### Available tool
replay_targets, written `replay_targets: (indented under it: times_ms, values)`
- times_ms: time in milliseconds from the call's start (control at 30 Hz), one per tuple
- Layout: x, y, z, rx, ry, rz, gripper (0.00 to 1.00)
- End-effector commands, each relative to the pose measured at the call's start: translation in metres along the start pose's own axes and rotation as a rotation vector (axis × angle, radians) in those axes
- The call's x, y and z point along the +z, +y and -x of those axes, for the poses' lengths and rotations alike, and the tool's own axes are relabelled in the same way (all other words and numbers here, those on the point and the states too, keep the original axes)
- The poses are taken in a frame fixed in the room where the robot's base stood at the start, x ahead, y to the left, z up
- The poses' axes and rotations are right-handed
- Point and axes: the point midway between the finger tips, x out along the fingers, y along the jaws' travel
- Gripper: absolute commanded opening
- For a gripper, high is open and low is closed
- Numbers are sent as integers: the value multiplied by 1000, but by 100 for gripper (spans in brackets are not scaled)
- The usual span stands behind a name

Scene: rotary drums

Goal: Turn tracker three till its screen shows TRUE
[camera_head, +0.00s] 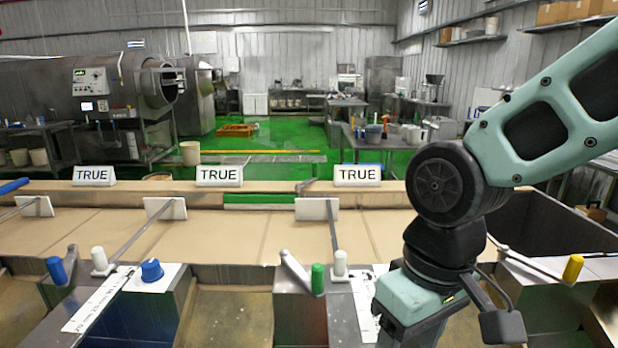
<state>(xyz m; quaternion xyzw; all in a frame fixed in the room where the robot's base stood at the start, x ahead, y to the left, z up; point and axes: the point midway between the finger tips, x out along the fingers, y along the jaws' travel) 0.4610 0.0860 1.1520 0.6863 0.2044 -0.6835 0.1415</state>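Three small white screens stand in a row on the ledge behind the tan bed. The left screen (93,175), the middle screen (219,176) and the right screen (357,175) each read TRUE. No number is legible, so I cannot tell which is tracker three; the right one is third from the left. In front are a blue-ended handle (56,270), a blue knob (151,269), a green-ended crank handle (318,278) and a yellow-ended handle (573,268). My arm comes down from the right, over the bench right of the green handle. My gripper fingers are out of frame.
White plates on rods, such as the right plate (317,209), stand over the tan bed (240,235). White knobs (340,262) stand near the handles. My arm hides part of the ledge and bench at right. A large drum machine (60,90) stands behind.

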Motion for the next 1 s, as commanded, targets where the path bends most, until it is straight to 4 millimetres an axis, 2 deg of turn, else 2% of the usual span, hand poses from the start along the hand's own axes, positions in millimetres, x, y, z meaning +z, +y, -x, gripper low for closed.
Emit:
replay_targets:
  times_ms: [33,100,233,367,1000]
  values:
    - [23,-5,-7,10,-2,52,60]
    - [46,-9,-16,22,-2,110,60]
    - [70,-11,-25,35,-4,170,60]
    - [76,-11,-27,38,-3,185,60]
    - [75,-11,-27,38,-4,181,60]
